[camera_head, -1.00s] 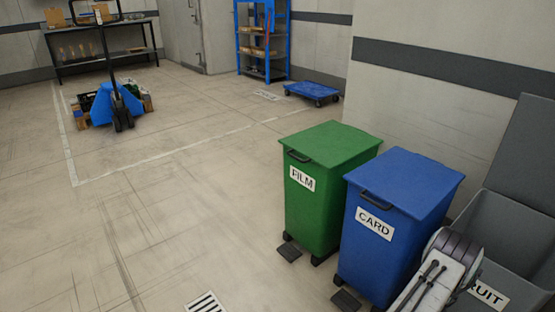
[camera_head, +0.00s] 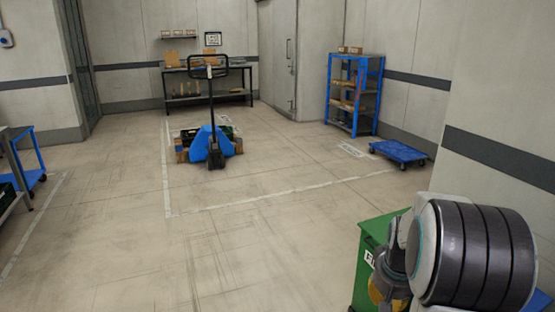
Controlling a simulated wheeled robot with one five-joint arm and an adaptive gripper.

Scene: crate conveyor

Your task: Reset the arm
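My arm shows at the lower right, with a large dark ribbed joint and white and grey links close to the camera. My gripper's fingers cannot be made out in this view. The arm stands in front of a green bin (camera_head: 369,245), hiding most of its front and label. A small piece of blue (camera_head: 540,301) shows at the lower right edge, beyond the arm.
A blue pallet jack (camera_head: 207,146) with crates stands mid-floor inside white lines. A workbench (camera_head: 205,72), a blue shelf rack (camera_head: 355,95) and a flat blue dolly (camera_head: 398,151) stand farther back. A blue cart (camera_head: 30,160) is at the left. The middle floor is clear.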

